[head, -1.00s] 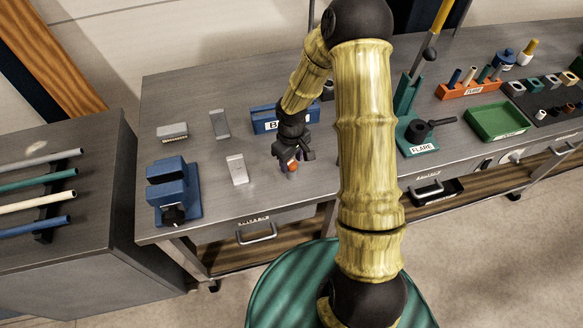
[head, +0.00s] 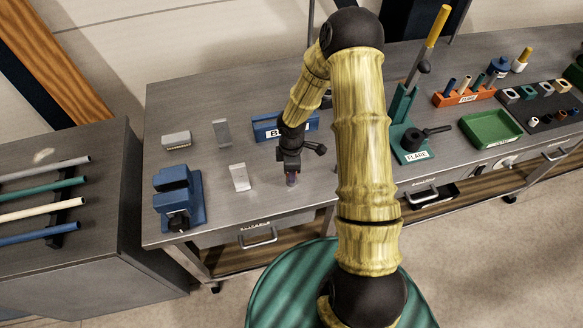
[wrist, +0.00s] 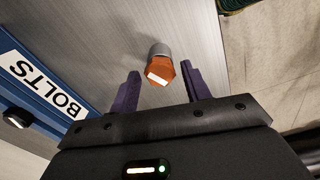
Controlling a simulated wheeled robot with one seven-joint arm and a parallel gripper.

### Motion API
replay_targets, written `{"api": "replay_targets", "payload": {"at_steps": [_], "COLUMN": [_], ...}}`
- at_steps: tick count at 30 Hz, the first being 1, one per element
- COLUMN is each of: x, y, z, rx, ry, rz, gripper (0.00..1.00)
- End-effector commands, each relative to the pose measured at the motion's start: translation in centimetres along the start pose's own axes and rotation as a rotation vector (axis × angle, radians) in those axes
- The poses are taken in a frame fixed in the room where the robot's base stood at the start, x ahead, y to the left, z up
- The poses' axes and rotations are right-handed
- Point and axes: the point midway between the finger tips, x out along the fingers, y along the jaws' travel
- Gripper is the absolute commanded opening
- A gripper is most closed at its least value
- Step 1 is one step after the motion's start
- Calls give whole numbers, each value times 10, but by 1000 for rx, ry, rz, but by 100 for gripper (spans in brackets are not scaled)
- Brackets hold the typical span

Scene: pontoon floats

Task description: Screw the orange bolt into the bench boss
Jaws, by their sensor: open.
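The orange bolt (wrist: 160,73) has a hex head with a pale stripe. In the wrist view it sits at the grey round bench boss (wrist: 159,50); how deep it is in the boss I cannot tell. My gripper (wrist: 160,69) is open, with one purple finger on each side of the bolt head and a gap visible on both sides. In the head view my gripper (head: 291,181) points down at the bench near its front edge, and it hides the bolt and most of the boss.
The blue BOLTS bin (head: 285,126) stands just behind my gripper. The green FLARE tool (head: 408,135) is to the right. Bare bench lies around the boss.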

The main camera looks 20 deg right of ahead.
Motion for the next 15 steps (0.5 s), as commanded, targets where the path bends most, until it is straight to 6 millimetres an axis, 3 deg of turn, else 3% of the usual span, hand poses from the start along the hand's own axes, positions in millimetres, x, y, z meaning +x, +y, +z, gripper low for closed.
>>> {"api": "replay_targets", "payload": {"at_steps": [6,15], "x": [-1,-1], "y": [0,0], "z": [0,0], "rx": [-226,-248], "ry": [0,0], "rz": [-1,0], "gripper": [47,47]}}
